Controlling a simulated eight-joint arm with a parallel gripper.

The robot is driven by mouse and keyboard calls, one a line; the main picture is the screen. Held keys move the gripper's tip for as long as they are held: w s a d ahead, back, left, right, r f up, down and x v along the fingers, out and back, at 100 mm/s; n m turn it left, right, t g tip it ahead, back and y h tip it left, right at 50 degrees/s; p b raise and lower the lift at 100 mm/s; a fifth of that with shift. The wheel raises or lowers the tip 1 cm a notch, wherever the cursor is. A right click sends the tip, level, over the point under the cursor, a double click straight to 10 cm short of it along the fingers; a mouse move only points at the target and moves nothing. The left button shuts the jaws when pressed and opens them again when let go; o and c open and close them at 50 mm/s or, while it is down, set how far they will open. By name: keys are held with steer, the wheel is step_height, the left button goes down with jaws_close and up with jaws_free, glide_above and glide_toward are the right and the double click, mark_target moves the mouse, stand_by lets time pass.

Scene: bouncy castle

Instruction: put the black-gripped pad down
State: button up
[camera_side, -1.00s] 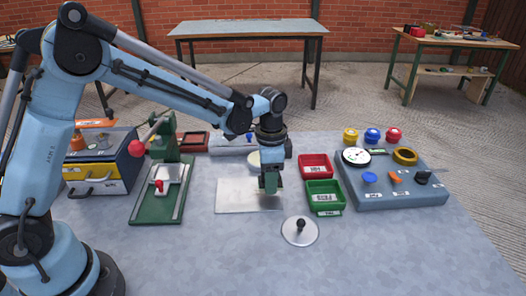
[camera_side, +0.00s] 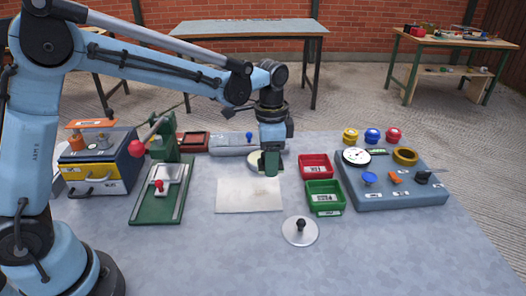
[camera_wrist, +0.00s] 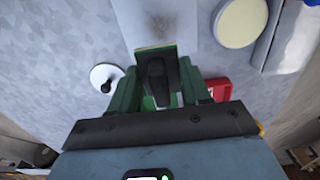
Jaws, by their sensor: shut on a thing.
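My gripper (camera_wrist: 155,85) is shut on the black grip of the black-gripped pad (camera_wrist: 155,70). The pad's green and pale yellow edge shows just beyond the grip in the wrist view. In the side view my gripper (camera_side: 271,165) points down at the back edge of the pale flat plate (camera_side: 249,196), beside the round cream disc (camera_side: 256,161). The pad is mostly hidden there by the fingers, and I cannot tell its height above the table. In the wrist view the plate (camera_wrist: 160,20) lies beyond the pad and the disc (camera_wrist: 240,22) lies to the right.
A white disc with a black knob (camera_side: 300,232) lies in front. Red (camera_side: 315,166) and green (camera_side: 325,196) bins stand right of my gripper, with a control panel (camera_side: 390,190) beyond. A green press (camera_side: 163,180) stands left.

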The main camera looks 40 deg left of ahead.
steer(key=s+a+r, duration=0.3)
steer(key=a, duration=0.1)
glide_above(229, 168)
step_height(229, 168, down, 7)
steer(key=shift+s+d+f, duration=0.1)
steer(key=shift+f, duration=2)
steer(key=shift+f, duration=0.4)
